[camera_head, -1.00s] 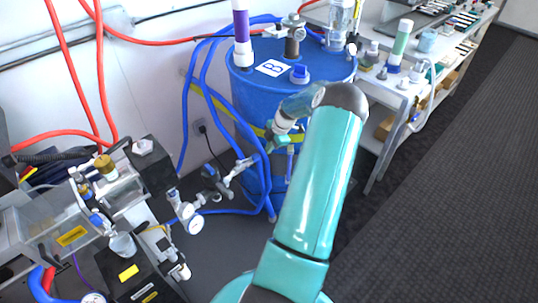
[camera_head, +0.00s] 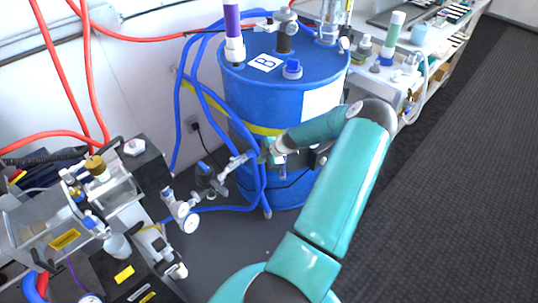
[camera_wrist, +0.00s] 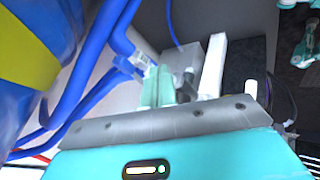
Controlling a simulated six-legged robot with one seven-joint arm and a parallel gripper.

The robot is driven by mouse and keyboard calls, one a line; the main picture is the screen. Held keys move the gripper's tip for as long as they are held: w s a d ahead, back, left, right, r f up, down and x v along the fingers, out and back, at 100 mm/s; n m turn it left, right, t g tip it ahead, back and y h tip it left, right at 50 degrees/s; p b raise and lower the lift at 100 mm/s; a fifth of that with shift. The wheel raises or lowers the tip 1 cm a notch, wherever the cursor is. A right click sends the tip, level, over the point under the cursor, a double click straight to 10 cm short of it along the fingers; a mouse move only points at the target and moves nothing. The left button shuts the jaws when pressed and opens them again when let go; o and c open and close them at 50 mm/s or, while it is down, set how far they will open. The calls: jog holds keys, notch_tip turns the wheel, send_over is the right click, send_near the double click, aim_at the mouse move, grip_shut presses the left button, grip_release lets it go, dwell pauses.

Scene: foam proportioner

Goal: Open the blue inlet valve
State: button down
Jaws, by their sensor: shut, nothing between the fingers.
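A pipe assembly with metal fittings and a gauge (camera_head: 190,223) runs between the machine and the blue drum. A small blue part (camera_head: 204,168) on this assembly may be the blue inlet valve's handle; its position is hard to read. My gripper (camera_head: 265,153) is just right of the assembly's upper end, in front of the drum; contact cannot be told. In the wrist view my gripper (camera_wrist: 183,84) is shut, its pale fingers pointing away, with nothing held. Blue hoses (camera_wrist: 97,60) pass left of the fingers, with a hose fitting (camera_wrist: 140,63) close by.
The large blue drum (camera_head: 280,92) stands behind my gripper. Looping blue hoses (camera_head: 180,115) hang left of it. The machine (camera_head: 100,195) with gauges and a clear cylinder is at lower left. A shelf (camera_head: 400,72) with bottles stands at right. Dark floor at right is clear.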

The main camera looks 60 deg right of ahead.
aim_at(252, 151)
jog(key=shift+w+d+f, duration=0.2)
jog(key=shift+w+d, duration=0.1)
jog(key=shift+w, duration=0.4)
jog(key=shift+w+d+f, duration=0.15)
jog(key=shift+w+d, duration=0.15)
jog(key=shift+w, duration=0.4)
jog(key=shift+w+d+f, duration=0.2)
jog(key=shift+w+d, duration=0.1)
jog(key=shift+w, duration=0.4)
jog(key=shift+w+d, duration=0.85)
jog(key=shift+w, duration=0.1)
jog(key=shift+r, duration=0.1)
jog(key=shift+w+d, duration=0.1)
